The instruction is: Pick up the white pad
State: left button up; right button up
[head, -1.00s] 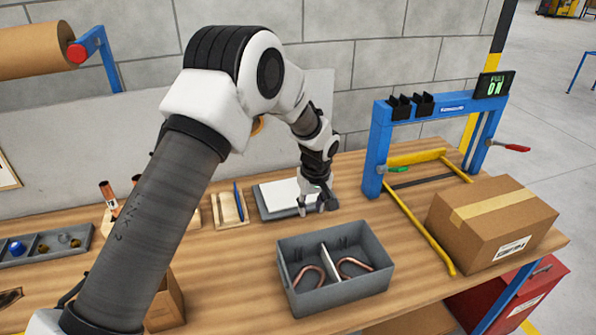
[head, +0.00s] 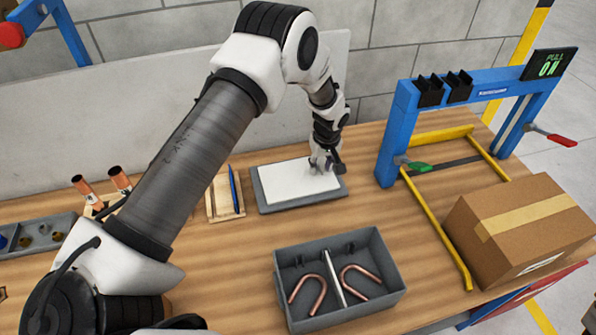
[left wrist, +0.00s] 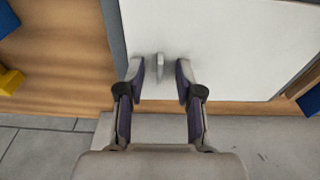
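The white pad (head: 292,184) lies flat on a grey tray (head: 270,206) at the back middle of the bench. My left gripper (head: 325,163) is over the right end of the pad, pointing down. In the left wrist view the pad (left wrist: 240,45) fills the upper right. There the left gripper (left wrist: 160,72) is open, its two fingers spread over the pad's edge area. A small pale upright tab (left wrist: 160,64) shows between the fingertips, not touched by either. The height above the pad is hard to tell. My right gripper is not in view.
A grey divided bin (head: 385,305) with bent copper tubes stands in front. A wooden holder with a blue pen (head: 235,190) is left of the pad. A blue and yellow press frame (head: 398,140) and a cardboard box (head: 525,215) stand right. Bench between pad and bin is clear.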

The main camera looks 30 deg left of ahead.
pick_arm(q)
jog(key=shift+w+f, duration=0.15)
jog(key=shift+s+d+r, duration=0.2)
jog(key=shift+s+r, duration=0.15)
grip_shut()
jog(key=shift+w+a+f, duration=0.1)
